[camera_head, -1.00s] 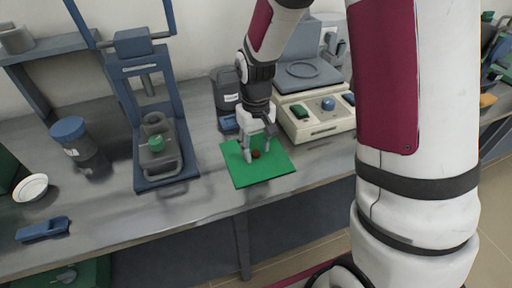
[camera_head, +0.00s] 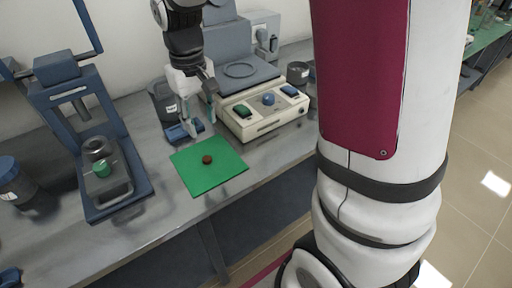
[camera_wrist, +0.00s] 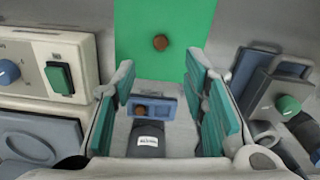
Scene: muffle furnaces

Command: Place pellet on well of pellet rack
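A brown round pellet (camera_head: 207,159) lies on the green mat (camera_head: 222,178); it also shows in the wrist view (camera_wrist: 160,42). The small blue pellet rack (camera_head: 177,133) sits behind the mat, partly hidden by my gripper. In the wrist view, the rack (camera_wrist: 171,103) has a brown disc (camera_wrist: 141,109) at its left well; the well to its right is too small to read clearly. My gripper (camera_head: 200,126) is open, its teal-padded fingers apart, above the bench near the rack and the mat's back edge.
A dark labelled jar (camera_head: 163,100) stands behind the rack. A cream instrument with buttons (camera_head: 262,118) is close on the right of my gripper. A blue press (camera_head: 120,200) stands on the left. Bare bench lies between press and mat.

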